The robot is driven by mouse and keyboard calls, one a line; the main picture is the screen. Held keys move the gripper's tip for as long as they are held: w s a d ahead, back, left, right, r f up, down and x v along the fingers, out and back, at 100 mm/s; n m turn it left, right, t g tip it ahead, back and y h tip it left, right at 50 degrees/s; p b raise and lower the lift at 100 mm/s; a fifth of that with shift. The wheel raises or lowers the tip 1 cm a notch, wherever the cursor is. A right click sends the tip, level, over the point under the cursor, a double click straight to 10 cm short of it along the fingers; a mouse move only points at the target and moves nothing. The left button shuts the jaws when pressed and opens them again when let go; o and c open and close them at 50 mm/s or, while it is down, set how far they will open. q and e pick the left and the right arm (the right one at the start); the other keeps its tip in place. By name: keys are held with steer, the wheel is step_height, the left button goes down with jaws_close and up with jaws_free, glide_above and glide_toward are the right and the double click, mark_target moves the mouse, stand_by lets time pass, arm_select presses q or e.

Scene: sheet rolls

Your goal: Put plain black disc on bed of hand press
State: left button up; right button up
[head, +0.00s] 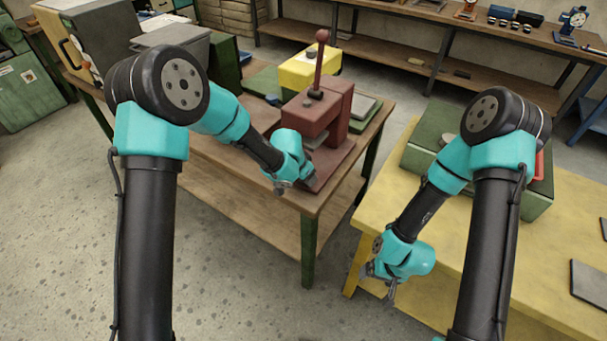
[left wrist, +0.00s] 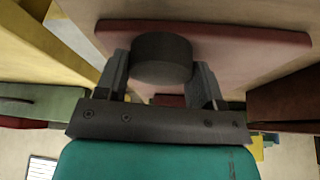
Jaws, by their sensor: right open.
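The hand press (head: 308,118) is red-brown with an upright lever and stands on the brown wooden table. Its flat bed (head: 338,164) juts toward the front right; the red plate (left wrist: 240,35) shows in the left wrist view. The plain black disc (left wrist: 161,58) sits between the fingers of my left gripper (left wrist: 163,88), which look closed against its sides. The disc is over the plate; whether it touches it I cannot tell. In the head view my left gripper (head: 300,184) is at the bed's front edge and hides the disc. My right gripper (head: 386,288) is open and empty beside the yellow table.
The brown table (head: 232,155) also holds a yellow box (head: 309,67) behind the press. The yellow table (head: 460,245) at right carries a green case (head: 432,125) and a dark flat plate (head: 590,281). Open floor lies between the tables.

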arm_select(q)
steer(key=o, duration=0.5)
steer(key=shift+c, duration=0.2)
steer(key=shift+r, duration=0.1)
steer(key=shift+v, duration=0.95)
steer(key=v, duration=1)
steer(key=shift+a, duration=0.15)
